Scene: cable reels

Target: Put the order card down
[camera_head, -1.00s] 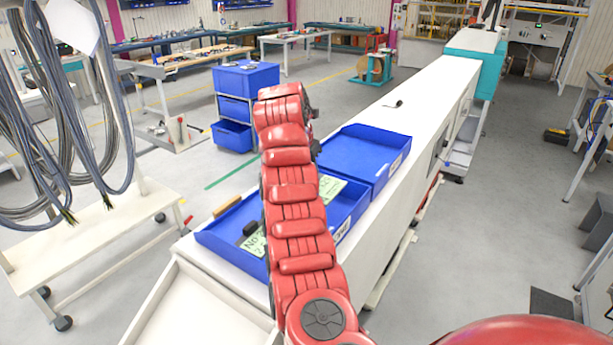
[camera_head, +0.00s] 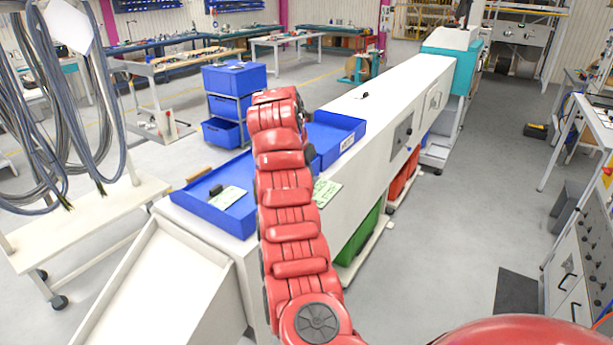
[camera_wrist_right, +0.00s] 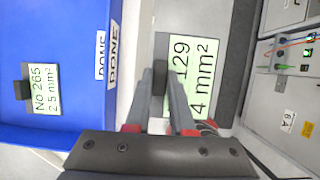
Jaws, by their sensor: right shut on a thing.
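The order card (camera_wrist_right: 207,75) is pale green with black print, partly reading "129" and "4 mm²", in the right wrist view. My right gripper (camera_wrist_right: 163,85) is shut on the card's small black grip. In the head view the card (camera_head: 326,191) shows to the right of my red arm, beside the near blue tray and over the right side of the white bench. The arm hides the gripper's fingers there. I cannot tell the card's height. My left gripper is not in view.
The near blue tray (camera_head: 240,216) holds another card (camera_head: 228,197), which reads "No 265" in the right wrist view, and a "DONE" label shows on the tray's wall. A second blue tray (camera_head: 350,124) stands behind it. The bench top (camera_head: 400,82) beyond is mostly clear.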

